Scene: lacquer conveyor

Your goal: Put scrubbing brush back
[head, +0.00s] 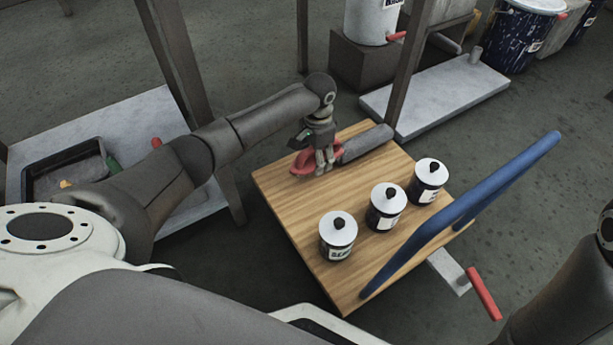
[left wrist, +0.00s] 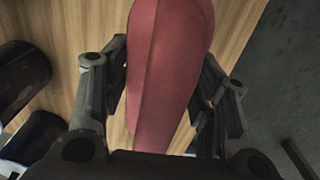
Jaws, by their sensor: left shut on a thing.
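The scrubbing brush (head: 304,163) shows as a red-pink piece at the back left of the wooden board (head: 285,198). My left gripper (head: 321,166) reaches down over it and is shut on it. In the left wrist view the brush's smooth red body (left wrist: 168,65) lies between the two fingers of my left gripper (left wrist: 165,95), with the wood behind it. Whether the brush touches the board cannot be told. My right gripper is not in view; only part of my right arm shows at the lower right edge.
Several dark jars with white lids, the nearest one (head: 338,237) at the front, stand in a row on the board. A dark grey roller (head: 367,143) lies at its back edge and a blue rail (head: 462,208) runs along its right. A grey table (head: 110,110) with a dark tray (head: 68,170) stands left.

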